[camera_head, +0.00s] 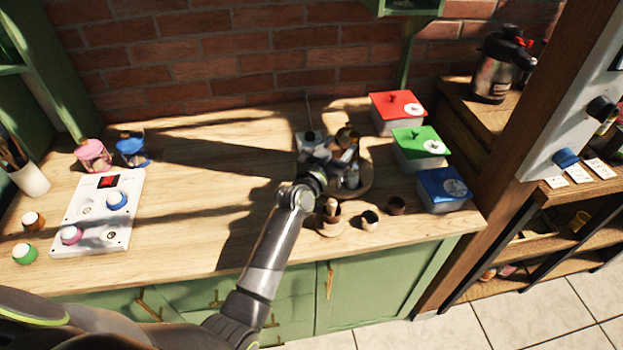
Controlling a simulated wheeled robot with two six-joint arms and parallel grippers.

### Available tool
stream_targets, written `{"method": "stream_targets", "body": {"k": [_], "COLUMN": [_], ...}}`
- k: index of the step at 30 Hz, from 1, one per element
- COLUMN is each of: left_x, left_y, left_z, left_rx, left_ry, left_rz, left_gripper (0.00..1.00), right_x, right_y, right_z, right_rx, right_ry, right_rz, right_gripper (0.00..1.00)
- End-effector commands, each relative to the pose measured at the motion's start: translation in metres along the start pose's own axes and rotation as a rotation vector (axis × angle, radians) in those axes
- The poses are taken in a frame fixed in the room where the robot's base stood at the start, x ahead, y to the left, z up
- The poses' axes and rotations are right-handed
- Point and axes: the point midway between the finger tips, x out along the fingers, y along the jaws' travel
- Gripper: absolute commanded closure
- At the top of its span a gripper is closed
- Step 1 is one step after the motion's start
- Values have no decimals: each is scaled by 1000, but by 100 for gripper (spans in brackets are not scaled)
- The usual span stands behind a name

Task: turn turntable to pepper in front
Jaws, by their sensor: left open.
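The round wooden turntable (366,184) is on the counter right of centre, partly hidden by my left arm. Several small containers stand on it, among them a pale grey one (352,177) near its front and a brown-topped one (346,136) at its back. I cannot tell which is the pepper. My left gripper (338,165) is over the left side of the turntable, among the containers. It is open; its fingers are small and partly lost among them, and I cannot tell whether they touch anything. My right gripper is not in view.
Boxes with red (388,106), green (408,142) and blue (436,182) lids stand to the right. A white panel (100,212) and jars are at left. The counter's middle is clear.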

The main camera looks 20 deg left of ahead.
Motion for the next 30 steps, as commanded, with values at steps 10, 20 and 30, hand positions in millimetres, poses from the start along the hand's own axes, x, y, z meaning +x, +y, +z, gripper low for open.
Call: {"method": "stream_targets", "body": {"k": [10,20,30], "left_x": [-56,-109,-134], "left_y": [-1,-1,-1], "left_z": [3,3,1], "left_rx": [-1,1,0], "left_ry": [1,-1,-1], "left_rz": [-3,-3,-1], "left_gripper": [53,53,53], "right_x": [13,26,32], "right_y": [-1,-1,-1], "right_z": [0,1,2], "right_rx": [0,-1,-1], "right_ry": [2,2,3], "right_rz": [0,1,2], "right_gripper": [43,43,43]}}
